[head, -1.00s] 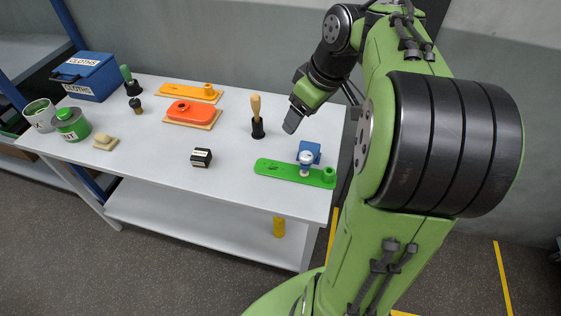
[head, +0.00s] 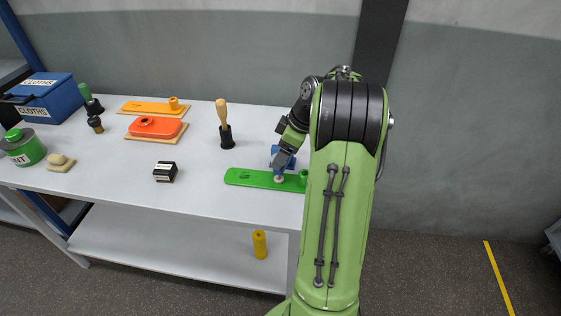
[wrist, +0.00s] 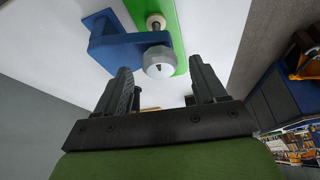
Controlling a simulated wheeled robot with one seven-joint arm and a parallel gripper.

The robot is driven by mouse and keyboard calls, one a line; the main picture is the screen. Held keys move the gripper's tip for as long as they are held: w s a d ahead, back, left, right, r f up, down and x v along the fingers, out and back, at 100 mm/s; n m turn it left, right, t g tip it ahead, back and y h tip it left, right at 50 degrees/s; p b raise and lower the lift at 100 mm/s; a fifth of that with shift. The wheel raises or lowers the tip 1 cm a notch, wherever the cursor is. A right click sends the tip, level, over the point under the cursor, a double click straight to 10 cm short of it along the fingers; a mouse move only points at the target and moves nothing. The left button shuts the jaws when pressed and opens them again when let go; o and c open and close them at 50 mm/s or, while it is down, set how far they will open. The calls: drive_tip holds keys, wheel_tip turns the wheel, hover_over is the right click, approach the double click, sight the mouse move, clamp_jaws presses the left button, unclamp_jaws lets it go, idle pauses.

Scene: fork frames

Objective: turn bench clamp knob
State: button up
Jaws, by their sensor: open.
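The blue bench clamp (head: 275,150) stands at the right end of the table, partly hidden behind my gripper (head: 283,163). Its pale round knob (head: 279,179) shows just below the fingers, over the green plate (head: 246,177). In the wrist view, the knob (wrist: 159,62) has a dark mark on its face and sits on the blue clamp (wrist: 108,46), beside the green plate (wrist: 166,14). My gripper (wrist: 160,67) is open, and the knob appears in the gap between its fingertips. I cannot tell if the fingers touch it.
A wooden-handled tool (head: 224,122) stands upright left of the clamp. A black box (head: 165,172), an orange part (head: 155,127) and a yellow plate (head: 145,107) lie further left. A yellow cylinder (head: 260,244) is on the lower shelf. The table front between box and plate is clear.

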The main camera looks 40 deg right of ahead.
drive_tip(key=shift+x, duration=0.8)
drive_tip(key=shift+c, duration=0.3)
drive_tip(key=c, duration=1)
drive_tip(key=shift+m+h+b, duration=0.3)
drive_tip(key=shift+m+b, duration=0.1)
drive_tip(key=shift+m, duration=0.4)
drive_tip(key=o, duration=1.1)
drive_tip(key=shift+c, duration=0.2)
drive_tip(key=shift+r, duration=0.1)
drive_tip(key=p+v, duration=0.6)
drive_tip(key=v, duration=0.9)
drive_tip(key=shift+s+r, duration=0.2)
drive_tip(key=shift+s, duration=0.2)
